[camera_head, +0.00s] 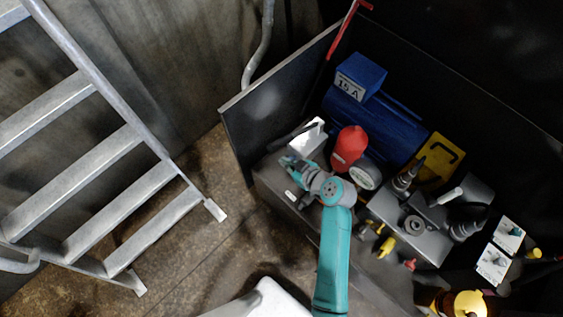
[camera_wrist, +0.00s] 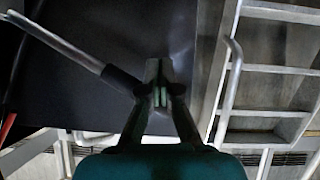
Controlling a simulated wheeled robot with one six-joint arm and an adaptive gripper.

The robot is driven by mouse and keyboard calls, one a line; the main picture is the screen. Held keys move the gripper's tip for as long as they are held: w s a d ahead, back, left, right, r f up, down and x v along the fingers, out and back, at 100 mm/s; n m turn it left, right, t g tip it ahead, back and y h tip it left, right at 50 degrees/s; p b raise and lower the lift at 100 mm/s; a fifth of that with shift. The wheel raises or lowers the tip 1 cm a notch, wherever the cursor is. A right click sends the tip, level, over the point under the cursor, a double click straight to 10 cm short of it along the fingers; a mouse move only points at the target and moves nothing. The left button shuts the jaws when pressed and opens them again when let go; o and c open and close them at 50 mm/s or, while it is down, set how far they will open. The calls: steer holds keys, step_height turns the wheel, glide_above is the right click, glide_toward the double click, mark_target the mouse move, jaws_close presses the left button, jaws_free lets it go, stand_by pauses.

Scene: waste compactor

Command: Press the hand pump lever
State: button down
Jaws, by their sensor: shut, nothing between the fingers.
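The hand pump lever (camera_head: 290,137) is in the head view on the left end of the machine, just above my gripper (camera_head: 288,162). In the wrist view the lever (camera_wrist: 65,45) is a light grey rod coming from the upper left, with a black grip (camera_wrist: 122,82) at its end. My gripper (camera_wrist: 160,95) is shut and empty, with its fingertips just right of the grip. I cannot tell whether they touch it. The pump body under the lever is partly hidden by my arm.
A red cylinder (camera_head: 349,146) and a round gauge (camera_head: 364,177) stand close to the right of my wrist. A blue motor (camera_head: 365,125) is behind them. A dark panel (camera_head: 265,105) rises behind the lever. A metal ladder (camera_head: 95,165) is at left, with open floor (camera_head: 215,255) between.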

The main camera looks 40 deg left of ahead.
steer(key=v, duration=0.6)
steer(key=shift+w+d+r, duration=0.1)
stand_by(1.5)
